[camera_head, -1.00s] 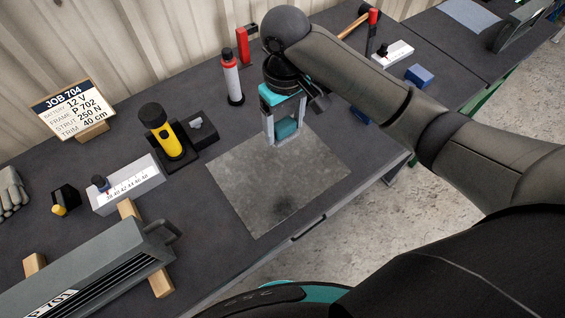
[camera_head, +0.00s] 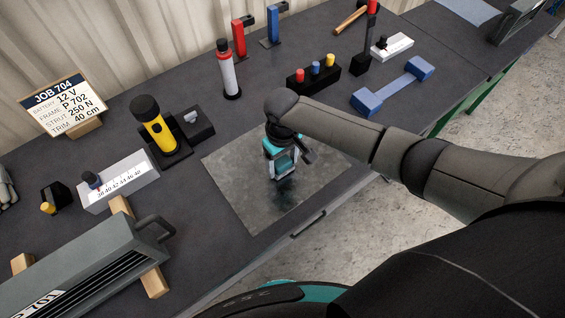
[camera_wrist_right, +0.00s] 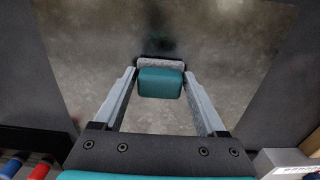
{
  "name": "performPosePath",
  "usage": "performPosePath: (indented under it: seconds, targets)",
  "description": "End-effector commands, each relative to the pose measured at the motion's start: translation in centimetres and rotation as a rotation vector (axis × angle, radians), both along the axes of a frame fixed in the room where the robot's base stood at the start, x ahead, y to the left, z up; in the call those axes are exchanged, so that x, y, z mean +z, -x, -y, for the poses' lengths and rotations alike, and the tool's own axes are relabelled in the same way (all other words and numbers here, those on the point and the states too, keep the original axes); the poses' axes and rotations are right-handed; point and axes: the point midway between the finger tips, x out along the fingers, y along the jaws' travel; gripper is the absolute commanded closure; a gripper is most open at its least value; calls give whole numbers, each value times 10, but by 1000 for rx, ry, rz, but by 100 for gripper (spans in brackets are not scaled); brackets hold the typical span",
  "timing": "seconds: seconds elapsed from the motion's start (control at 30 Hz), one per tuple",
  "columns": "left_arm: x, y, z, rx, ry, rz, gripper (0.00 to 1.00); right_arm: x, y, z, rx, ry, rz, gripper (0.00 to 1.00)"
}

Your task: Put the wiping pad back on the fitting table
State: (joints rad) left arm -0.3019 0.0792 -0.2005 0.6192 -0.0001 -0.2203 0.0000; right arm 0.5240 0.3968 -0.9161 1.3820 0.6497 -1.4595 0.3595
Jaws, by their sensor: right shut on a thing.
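The wiping pad (camera_wrist_right: 160,83) has a teal grip and a grey, fibrous underside. It also shows partly between the fingers in the head view (camera_head: 283,162). My right gripper (camera_head: 282,175) is shut on the pad, fingers pointing down over the grey metal plate (camera_head: 235,190). In the wrist view the two fingers of this gripper (camera_wrist_right: 160,90) close on the sides of the pad. The pad is at or just above the plate; I cannot tell if it touches. A dark smudge (camera_wrist_right: 158,45) lies on the plate just beyond the pad. My left gripper is out of view.
The dark fitting table (camera_head: 190,225) holds a yellow flashlight (camera_head: 160,137), a white-red bottle (camera_head: 229,75), a blue dumbbell-shaped part (camera_head: 392,87) and a black block with coloured pegs (camera_head: 314,76). A grey finned unit (camera_head: 90,270) lies front left. Bare table shows left of the plate.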

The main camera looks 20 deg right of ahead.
Motion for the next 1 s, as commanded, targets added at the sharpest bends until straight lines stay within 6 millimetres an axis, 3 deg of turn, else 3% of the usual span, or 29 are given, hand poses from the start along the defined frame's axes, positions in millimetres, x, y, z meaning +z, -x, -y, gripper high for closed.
performPosePath:
  seconds: [0.4, 0.43, 0.63, 1.0]
  targets:
    - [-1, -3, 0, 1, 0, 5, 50, -5, 0, 0, 0, 0, 0, 78]
    - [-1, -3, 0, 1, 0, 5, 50, -5, 0, 0, 0, 0, 1, 23]
    - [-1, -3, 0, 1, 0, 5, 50, -5, 0, 0, 0, 0, 0, 0]
    - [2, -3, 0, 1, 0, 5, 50, 5, -1, 0, 1, -1, 3, 0]
